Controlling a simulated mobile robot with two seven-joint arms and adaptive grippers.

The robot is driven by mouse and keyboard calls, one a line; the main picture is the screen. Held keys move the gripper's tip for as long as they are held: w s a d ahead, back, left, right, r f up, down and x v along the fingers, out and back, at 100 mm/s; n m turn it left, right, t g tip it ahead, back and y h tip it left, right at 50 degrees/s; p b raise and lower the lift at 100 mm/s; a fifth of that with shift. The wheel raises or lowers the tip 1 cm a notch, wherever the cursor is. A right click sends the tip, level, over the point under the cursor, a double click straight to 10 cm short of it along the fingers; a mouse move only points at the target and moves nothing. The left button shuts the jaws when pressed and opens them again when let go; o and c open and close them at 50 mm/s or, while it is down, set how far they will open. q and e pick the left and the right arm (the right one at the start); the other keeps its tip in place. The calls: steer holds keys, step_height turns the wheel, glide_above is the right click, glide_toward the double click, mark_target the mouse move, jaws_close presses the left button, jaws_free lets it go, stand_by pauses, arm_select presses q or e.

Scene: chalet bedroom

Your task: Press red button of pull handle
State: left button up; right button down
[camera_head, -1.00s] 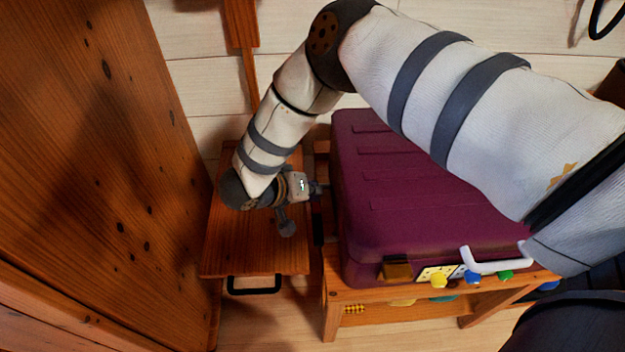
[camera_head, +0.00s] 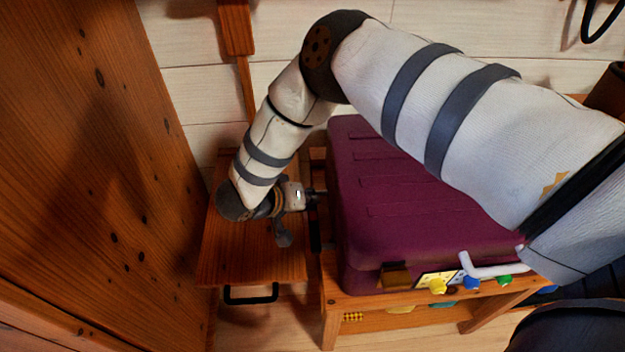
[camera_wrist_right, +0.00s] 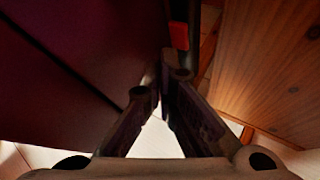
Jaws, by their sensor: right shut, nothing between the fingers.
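The red button (camera_wrist_right: 179,36) shows in the right wrist view, on a dark upright bar (camera_wrist_right: 193,28) that looks like the pull handle. The handle runs beside the dark purple suitcase (camera_wrist_right: 70,60). My right gripper (camera_wrist_right: 165,83) is shut and empty, its fingertips just below the button in the picture; I cannot tell whether they touch the handle. In the head view the suitcase (camera_head: 400,205) lies on a wooden bench, and my right gripper (camera_head: 316,196) is at its left side. A dark bar there is partly hidden by the gripper, and the button does not show.
A wooden cabinet (camera_head: 240,262) with a black handle (camera_head: 250,296) stands left of the suitcase, leaving a narrow gap. A tall wooden panel (camera_head: 85,150) rises at the left.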

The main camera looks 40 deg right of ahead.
mark_target(310, 212)
stand_by(0.4)
arm_select(q)
steer(key=shift+s+f, duration=0.15)
steer(key=shift+f, duration=0.1)
arm_select(e)
steer(key=shift+f, duration=0.45)
arm_select(q)
steer(key=shift+s+f+b, duration=0.15)
steer(key=shift+b, duration=0.25)
arm_select(e)
steer(key=shift+f, duration=0.35)
arm_select(q)
steer(key=shift+w+r+p, duration=0.35)
steer(key=shift+r+p, duration=0.1)
arm_select(e)
steer(key=shift+r, duration=0.8)
steer(key=shift+r, duration=0.1)
arm_select(q)
steer(key=w+r+t+p, duration=0.1)
steer(key=w+r+p, duration=0.1)
steer(key=r+p, duration=0.1)
steer(key=shift+w, duration=0.25)
arm_select(e)
step_height(310, 212, up, 6)
steer(key=shift+f, duration=0.1)
